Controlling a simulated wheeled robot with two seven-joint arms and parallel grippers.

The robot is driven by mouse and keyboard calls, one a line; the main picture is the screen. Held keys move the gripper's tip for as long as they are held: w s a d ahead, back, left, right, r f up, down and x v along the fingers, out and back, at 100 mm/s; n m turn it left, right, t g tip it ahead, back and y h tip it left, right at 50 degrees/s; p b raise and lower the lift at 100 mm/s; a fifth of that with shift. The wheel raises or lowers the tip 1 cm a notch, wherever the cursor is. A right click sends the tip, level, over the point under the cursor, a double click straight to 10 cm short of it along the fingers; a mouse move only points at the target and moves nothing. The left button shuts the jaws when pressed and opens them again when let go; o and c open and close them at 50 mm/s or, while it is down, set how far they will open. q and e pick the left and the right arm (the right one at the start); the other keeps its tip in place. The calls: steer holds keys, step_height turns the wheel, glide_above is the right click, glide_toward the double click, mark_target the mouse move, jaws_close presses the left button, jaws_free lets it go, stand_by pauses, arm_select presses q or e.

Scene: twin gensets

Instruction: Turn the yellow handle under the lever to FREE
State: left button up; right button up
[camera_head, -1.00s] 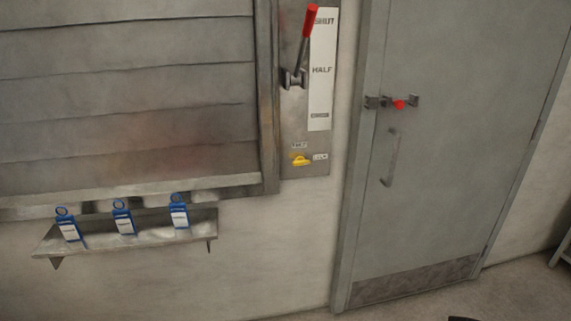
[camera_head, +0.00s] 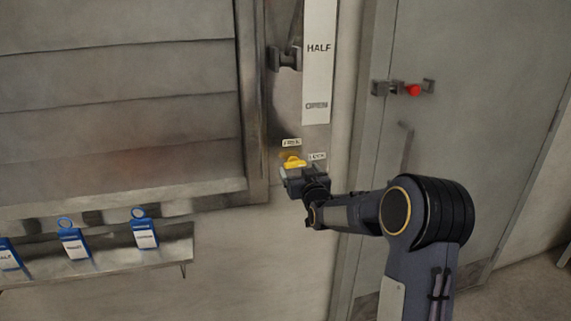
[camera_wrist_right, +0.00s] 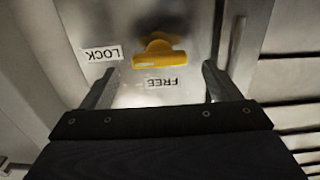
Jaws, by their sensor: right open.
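The yellow handle (camera_head: 293,161) sits on the metal plate below the lever (camera_head: 294,42), with the FREE label (camera_head: 291,142) above it and the LOCK label (camera_head: 318,156) to its right. In the right wrist view, which is upside down, the handle (camera_wrist_right: 158,58) lies crosswise, its bar roughly level with the LOCK label (camera_wrist_right: 102,54). My right gripper (camera_head: 303,176) is just below and in front of the handle. Its fingers (camera_wrist_right: 160,72) are open, one on each side of the handle, with gaps visible. Whether they reach its depth is unclear. My left gripper is out of view.
A white strip (camera_head: 318,75) marked HALF and OPEN is right of the lever. A grey door (camera_head: 470,120) with a red-knobbed bolt (camera_head: 413,90) is farther right. Blue tags (camera_head: 143,228) stand on a shelf at lower left, under the shutter (camera_head: 110,110).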

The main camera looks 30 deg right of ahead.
mark_target(296, 166)
steer(key=x, duration=0.5)
steer(key=shift+w+p, duration=0.1)
steer(key=shift+p, duration=0.25)
steer(key=c, duration=1)
